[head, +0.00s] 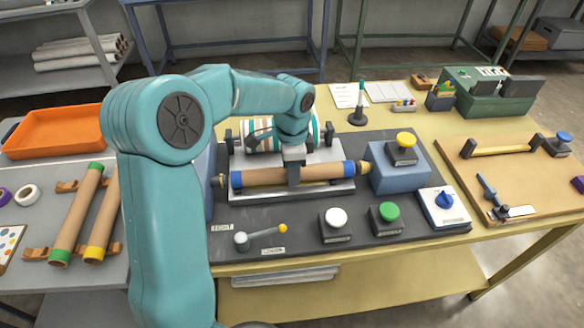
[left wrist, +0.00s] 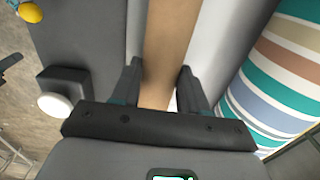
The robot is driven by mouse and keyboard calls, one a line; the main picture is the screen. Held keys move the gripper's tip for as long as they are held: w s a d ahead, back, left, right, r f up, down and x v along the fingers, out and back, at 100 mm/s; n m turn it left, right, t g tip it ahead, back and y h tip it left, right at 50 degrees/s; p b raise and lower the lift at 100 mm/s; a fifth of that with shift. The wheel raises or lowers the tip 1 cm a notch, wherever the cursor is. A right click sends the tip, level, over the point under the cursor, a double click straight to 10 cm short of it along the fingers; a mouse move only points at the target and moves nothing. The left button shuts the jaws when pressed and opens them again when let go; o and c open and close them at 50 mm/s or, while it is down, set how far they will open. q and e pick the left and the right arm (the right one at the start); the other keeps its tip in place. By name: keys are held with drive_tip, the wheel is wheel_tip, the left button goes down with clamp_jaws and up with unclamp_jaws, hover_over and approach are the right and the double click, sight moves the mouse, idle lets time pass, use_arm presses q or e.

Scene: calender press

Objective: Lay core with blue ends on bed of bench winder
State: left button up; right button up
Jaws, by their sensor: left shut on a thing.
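The cardboard core with blue ends (head: 325,172) lies level across the silver bed (head: 325,190) of the bench winder, between a left cone (head: 218,181) and a right brass cone (head: 364,167). Whether it touches the bed I cannot tell. My left gripper (head: 294,180) reaches down from above and is shut on the core near its middle. In the left wrist view the brown core (left wrist: 172,45) runs between the two fingers (left wrist: 158,85). The gripper hides a short stretch of the core. My right gripper is not in view.
A striped roll (head: 262,137) sits behind the core, close to my gripper. A blue block with a yellow button (head: 405,139) stands right. White (head: 336,217) and green (head: 385,212) buttons and a lever (head: 262,235) stand in front. Cores with green and yellow ends (head: 78,215) lie left.

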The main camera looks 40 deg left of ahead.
use_arm(q)
drive_tip(key=shift+f, duration=0.1)
drive_tip(key=o, duration=1.1)
drive_tip(key=shift+w+f, duration=0.1)
drive_tip(key=shift+w, duration=0.05)
drive_tip(key=shift+c, duration=0.2)
drive_tip(key=shift+r, duration=0.35)
wheel_tip(320, 180, up, 12)
drive_tip(key=p, duration=0.1)
drive_tip(key=shift+f, duration=0.1)
